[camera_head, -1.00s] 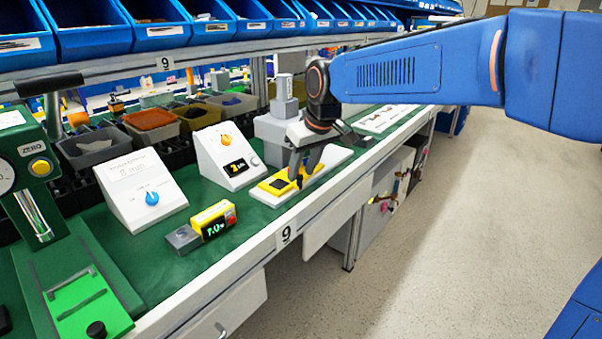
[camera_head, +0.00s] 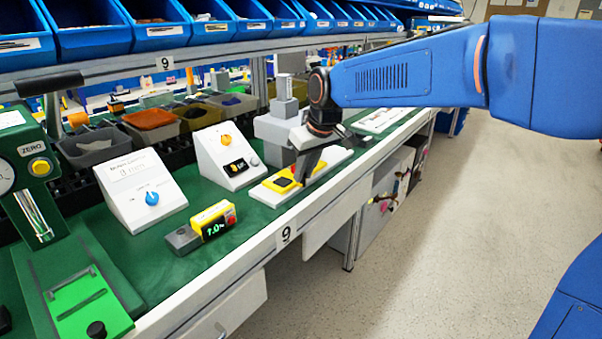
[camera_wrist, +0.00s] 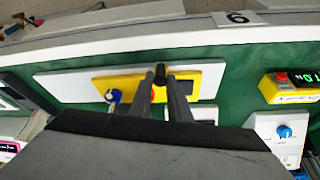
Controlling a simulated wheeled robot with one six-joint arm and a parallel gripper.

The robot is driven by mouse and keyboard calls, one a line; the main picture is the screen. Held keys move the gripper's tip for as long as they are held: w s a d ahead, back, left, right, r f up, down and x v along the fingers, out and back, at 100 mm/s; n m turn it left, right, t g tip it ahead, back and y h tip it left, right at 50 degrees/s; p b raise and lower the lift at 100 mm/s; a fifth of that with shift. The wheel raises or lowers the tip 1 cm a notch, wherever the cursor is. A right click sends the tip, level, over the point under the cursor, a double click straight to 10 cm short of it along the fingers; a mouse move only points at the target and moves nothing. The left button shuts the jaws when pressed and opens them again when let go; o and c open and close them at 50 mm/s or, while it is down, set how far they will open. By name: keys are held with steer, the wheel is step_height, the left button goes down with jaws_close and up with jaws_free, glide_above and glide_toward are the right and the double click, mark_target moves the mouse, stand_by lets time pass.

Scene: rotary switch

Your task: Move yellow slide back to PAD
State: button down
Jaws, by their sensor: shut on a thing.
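The yellow slide (camera_head: 283,184) lies on a long white base plate (camera_head: 267,196) on the green bench, in front of a grey upright machine (camera_head: 281,128). A dark square patch shows on its top. In the wrist view the yellow slide (camera_wrist: 131,83) carries a blue knob and a red spot. My gripper (camera_wrist: 159,75) is shut on a small black post at the slide's table-edge side. In the head view my gripper (camera_head: 302,180) comes down on the slide from the right and hides part of it. No PAD label is readable.
A white console with an orange knob (camera_head: 225,141) and another with a blue knob (camera_head: 152,198) stand left of the slide. A yellow display box (camera_head: 214,219) sits near the front edge. A green press (camera_head: 38,168) is at far left.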

steer(key=w+d, duration=0.2)
steer(key=shift+w, duration=0.3)
steer(key=c, duration=1.7)
jaws_free()
steer(key=shift+o, duration=0.2)
steer(key=shift+r, duration=0.15)
steer(key=v, duration=1.7)
steer(key=shift+d, duration=0.15)
steer(key=shift+s, duration=0.1)
